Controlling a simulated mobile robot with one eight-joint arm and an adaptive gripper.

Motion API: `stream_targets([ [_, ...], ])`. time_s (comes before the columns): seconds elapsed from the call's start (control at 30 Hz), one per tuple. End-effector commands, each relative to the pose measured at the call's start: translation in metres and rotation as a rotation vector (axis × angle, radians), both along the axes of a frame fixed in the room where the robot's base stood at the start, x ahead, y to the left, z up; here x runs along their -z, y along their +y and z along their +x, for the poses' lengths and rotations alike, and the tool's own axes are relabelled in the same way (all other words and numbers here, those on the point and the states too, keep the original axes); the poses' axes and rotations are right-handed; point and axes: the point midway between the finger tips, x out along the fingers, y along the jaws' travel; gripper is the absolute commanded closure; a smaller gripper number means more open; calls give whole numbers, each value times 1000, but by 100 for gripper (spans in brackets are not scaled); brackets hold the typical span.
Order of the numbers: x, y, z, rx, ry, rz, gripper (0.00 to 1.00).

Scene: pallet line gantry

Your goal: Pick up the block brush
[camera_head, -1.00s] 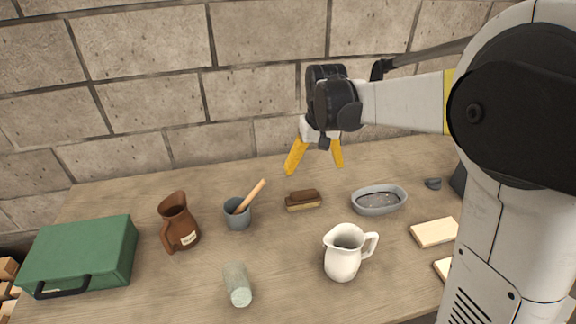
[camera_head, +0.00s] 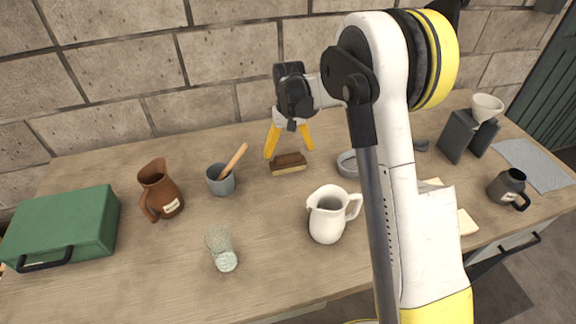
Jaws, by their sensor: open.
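The block brush (camera_head: 289,164) lies on the wooden table toward the back wall, with a dark brown top and a paler lower edge. My gripper (camera_head: 289,151) points down with its two yellow fingers spread apart. It is above and close to the brush in the picture, with nothing between the fingers. The brush's near side is fully visible. I cannot tell the exact height of the fingertips over it.
A grey mortar (camera_head: 220,181) with a wooden pestle and a brown jug (camera_head: 160,191) stand left of the brush. A white pitcher (camera_head: 328,215) stands in front. A grey oval dish (camera_head: 347,165) is just right, partly hidden by my arm. A green case (camera_head: 62,228) lies far left.

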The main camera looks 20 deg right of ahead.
Motion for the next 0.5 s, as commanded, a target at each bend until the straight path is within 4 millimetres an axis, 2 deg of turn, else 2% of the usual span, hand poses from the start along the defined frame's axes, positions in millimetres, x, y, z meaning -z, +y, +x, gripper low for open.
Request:
stream_targets([
  [0.1, 23, 2, 5, 0, 0, 0, 0],
  [0.2, 35, 2, 4, 0, 0, 0, 0],
  [0.43, 36, 2, 4, 0, 0, 0, 0],
  [0.5, 35, 2, 4, 0, 0, 0, 21],
])
